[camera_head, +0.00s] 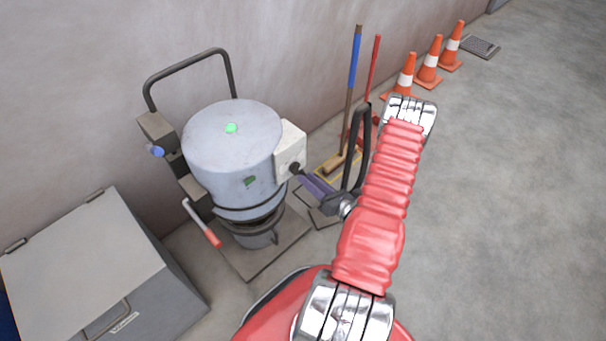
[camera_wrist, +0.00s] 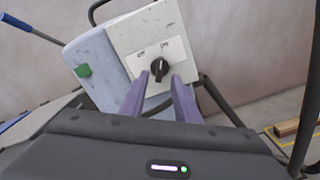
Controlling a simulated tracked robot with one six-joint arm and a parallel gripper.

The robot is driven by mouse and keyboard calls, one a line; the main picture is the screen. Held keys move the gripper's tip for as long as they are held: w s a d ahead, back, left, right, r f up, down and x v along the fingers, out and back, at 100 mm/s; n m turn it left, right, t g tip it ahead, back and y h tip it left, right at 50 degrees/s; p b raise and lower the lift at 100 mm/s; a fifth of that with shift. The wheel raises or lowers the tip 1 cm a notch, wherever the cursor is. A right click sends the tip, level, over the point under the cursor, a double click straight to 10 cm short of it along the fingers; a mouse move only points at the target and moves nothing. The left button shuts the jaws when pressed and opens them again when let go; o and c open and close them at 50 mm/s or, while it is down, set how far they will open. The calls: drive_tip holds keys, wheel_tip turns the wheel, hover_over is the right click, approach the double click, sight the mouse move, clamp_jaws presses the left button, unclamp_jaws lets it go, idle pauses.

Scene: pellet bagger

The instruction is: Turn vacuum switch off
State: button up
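The vacuum (camera_head: 232,150) is a grey drum machine by the wall, with a green light (camera_head: 231,128) on its lid. A pale switch box (camera_head: 290,146) sits on its right side. In the wrist view the box (camera_wrist: 150,35) carries a black rotary knob (camera_wrist: 160,69) with two small marks above it, too small to read surely. The knob looks roughly upright. My gripper (camera_wrist: 159,77) has its two purple fingers apart, with their tips on either side of the knob. Contact with the knob is not clear. In the head view my gripper (camera_head: 306,180) is close at the box.
A grey lidded bin (camera_head: 85,265) stands front left. A bent handle (camera_head: 187,65) rises behind the vacuum, and a red-gripped lever (camera_head: 203,225) sticks out in front. Brooms (camera_head: 354,80) lean on the wall, with orange cones (camera_head: 429,65) beyond. The floor on the right is clear.

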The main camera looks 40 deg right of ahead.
sight(298, 171)
drive_tip(key=shift+w, duration=1.9)
drive_tip(key=shift+c, duration=0.5)
clamp_jaws()
